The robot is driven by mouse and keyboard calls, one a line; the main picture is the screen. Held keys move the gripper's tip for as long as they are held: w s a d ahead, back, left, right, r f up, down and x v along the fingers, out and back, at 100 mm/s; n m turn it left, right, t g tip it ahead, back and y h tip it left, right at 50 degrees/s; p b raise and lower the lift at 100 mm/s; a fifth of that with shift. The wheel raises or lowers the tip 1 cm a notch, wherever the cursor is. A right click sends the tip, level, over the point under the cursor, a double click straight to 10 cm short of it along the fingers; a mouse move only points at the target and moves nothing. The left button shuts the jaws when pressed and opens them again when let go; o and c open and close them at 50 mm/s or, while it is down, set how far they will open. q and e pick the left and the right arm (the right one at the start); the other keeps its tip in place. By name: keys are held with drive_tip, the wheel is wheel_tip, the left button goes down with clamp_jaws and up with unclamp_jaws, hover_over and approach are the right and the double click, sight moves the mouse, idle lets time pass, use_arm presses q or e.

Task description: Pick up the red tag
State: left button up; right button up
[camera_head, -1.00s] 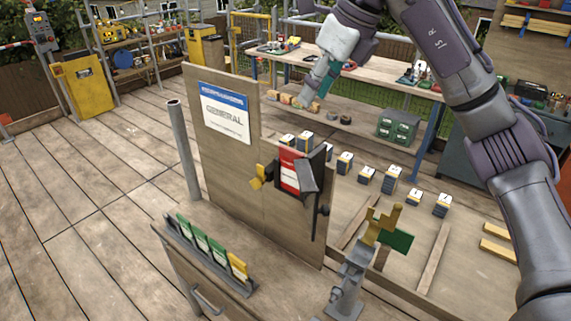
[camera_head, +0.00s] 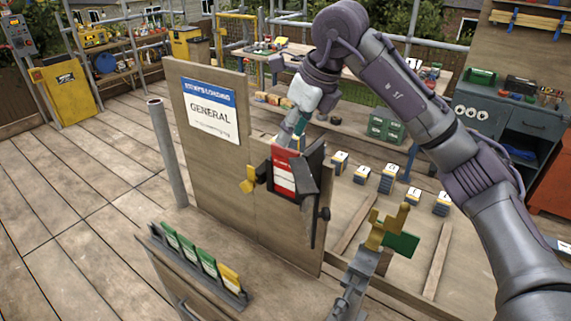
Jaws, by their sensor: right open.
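The red tag (camera_head: 284,173), with white bands, sits in a dark holder (camera_head: 310,172) at the right part of the upright wooden panel. My right gripper (camera_head: 287,138) comes down from above, its fingers open, with the tips close to the tag's top edge. I cannot tell whether they touch it, and the tips are partly hidden. My left gripper is not in view.
A rack (camera_head: 190,262) with green and yellow tags is at lower left. A grey stand with a yellow clamp (camera_head: 388,228) and green plate is at right. A grey post (camera_head: 167,155) stands left of the panel (camera_head: 205,175).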

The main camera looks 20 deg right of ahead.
sight(285, 150)
drive_tip(key=shift+w+a+f+p, duration=0.15)
drive_tip(key=shift+w+f+p, duration=0.2)
drive_tip(key=shift+f, duration=0.25)
drive_tip(key=p+x, duration=0.2)
drive_tip(key=x, duration=0.1)
drive_tip(key=shift+f, duration=0.25)
drive_tip(key=shift+w+f, duration=0.2)
drive_tip(key=shift+f, duration=0.35)
clamp_jaws()
